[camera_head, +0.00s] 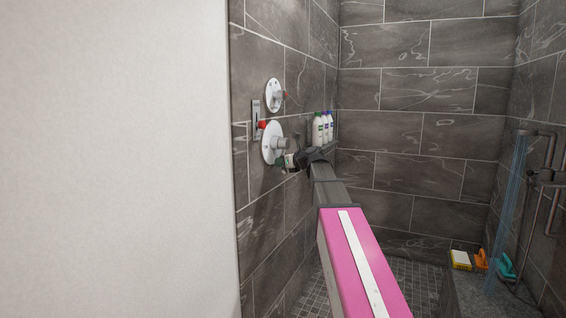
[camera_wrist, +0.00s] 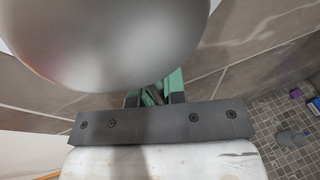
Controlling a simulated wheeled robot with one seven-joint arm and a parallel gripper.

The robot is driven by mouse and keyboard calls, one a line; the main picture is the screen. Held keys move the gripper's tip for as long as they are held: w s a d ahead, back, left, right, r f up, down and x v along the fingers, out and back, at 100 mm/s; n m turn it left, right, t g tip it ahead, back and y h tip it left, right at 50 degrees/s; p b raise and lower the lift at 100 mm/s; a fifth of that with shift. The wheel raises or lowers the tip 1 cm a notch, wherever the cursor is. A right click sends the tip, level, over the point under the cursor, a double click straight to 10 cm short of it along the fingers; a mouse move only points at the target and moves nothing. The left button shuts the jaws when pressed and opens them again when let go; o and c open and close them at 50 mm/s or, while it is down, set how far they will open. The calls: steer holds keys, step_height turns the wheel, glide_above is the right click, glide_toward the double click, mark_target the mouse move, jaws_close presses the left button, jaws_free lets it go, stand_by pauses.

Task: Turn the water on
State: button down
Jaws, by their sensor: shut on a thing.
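Two round white valve plates are on the left tiled wall in the head view. The upper valve (camera_head: 274,95) is smaller. The lower valve (camera_head: 272,143) has a grey knob (camera_head: 283,143) standing out from it. My gripper (camera_head: 288,161) is at the underside of the lower valve. In the wrist view, the rounded grey knob (camera_wrist: 110,45) fills the upper left and partly hides the green fingers (camera_wrist: 155,90). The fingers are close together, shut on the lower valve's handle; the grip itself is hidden. Blue streaks of water (camera_head: 514,190) fall from the fixture at right.
Several bottles (camera_head: 322,129) stand close beyond my gripper by the left wall. A yellow item (camera_head: 460,260), an orange item (camera_head: 481,260) and a teal item (camera_head: 504,266) lie on a ledge (camera_head: 470,287) at right. A pale wall (camera_head: 115,160) borders the left.

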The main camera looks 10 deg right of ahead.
steer(key=shift+s+a+m, duration=0.25)
steer(key=shift+s+m, duration=0.15)
steer(key=shift+m, duration=0.1)
steer(key=shift+g, duration=0.3)
steer(key=c, duration=1.2)
jaws_free()
steer(key=v, duration=1.1)
steer(key=shift+a, duration=0.1)
